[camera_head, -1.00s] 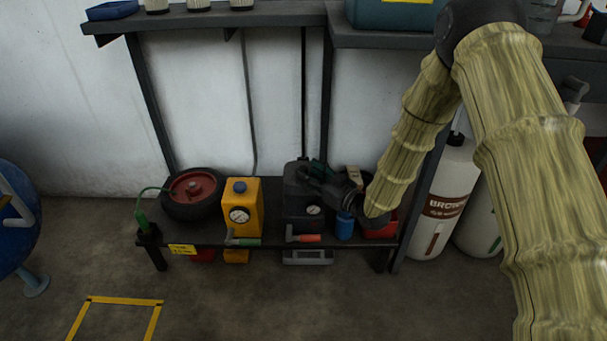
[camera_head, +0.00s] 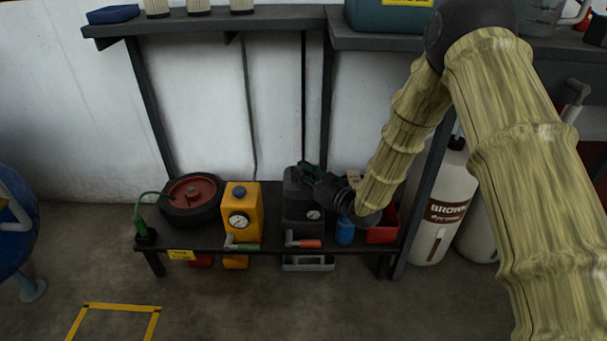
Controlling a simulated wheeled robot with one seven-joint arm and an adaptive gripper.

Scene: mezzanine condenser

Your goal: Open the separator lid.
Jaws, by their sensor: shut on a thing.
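The dark grey box with a round gauge (camera_head: 301,208) on the low shelf appears to be the separator. Its lid is at the top, largely hidden behind my gripper, and I cannot tell how far it is raised. My gripper (camera_head: 309,174) comes in from the right over the box's upper right side.
A yellow box with a gauge (camera_head: 241,208) stands just left, beside a black reel with a red centre (camera_head: 193,194). A blue can (camera_head: 345,232) and a red bin (camera_head: 383,234) stand right, under my arm. The upper shelf (camera_head: 270,19) overhangs. Floor in front is clear.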

